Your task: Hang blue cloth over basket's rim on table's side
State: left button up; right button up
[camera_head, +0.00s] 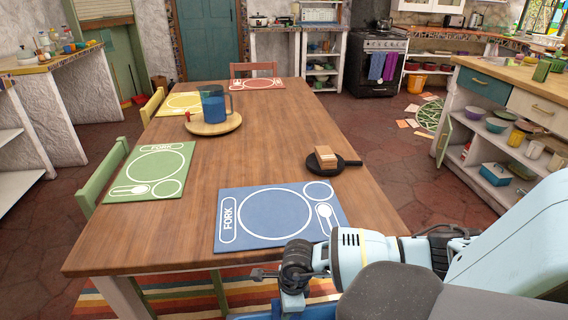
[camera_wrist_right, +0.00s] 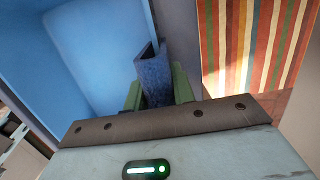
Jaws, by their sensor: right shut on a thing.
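In the right wrist view, my right gripper (camera_wrist_right: 156,88) has green fingers shut on a dark blue cloth (camera_wrist_right: 153,74), which stands up folded between them. A large light blue basket (camera_wrist_right: 90,50) opens on the left of that view, and the cloth is close to its right-hand wall. I cannot tell whether the cloth touches or straddles the rim. In the head view, my right gripper's wrist shows just off the table's near edge, with blue below it at the bottom of the picture; the fingers are hidden there. My left gripper is not in view.
The wooden table (camera_head: 190,230) carries a blue placemat (camera_head: 275,222), a black pan (camera_head: 333,165) with a wooden block, and a blue pitcher (camera_head: 213,106) on a round board. A striped rug (camera_wrist_right: 255,45) lies on the floor.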

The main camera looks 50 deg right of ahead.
jog(key=shift+f+b, duration=0.9)
jog(key=shift+f, duration=0.5)
notch_tip(320, 180, down, 2)
jog(key=shift+f+b, duration=0.25)
jog(key=shift+b, duration=0.65)
jog(key=o, duration=1.1)
jog(key=shift+r, duration=0.15)
jog(key=r, duration=0.5)
jog(key=r+p, duration=0.1)
jog(key=r, duration=0.1)
jog(key=shift+s+d+r, duration=0.25)
jog(key=shift+s+d, duration=0.15)
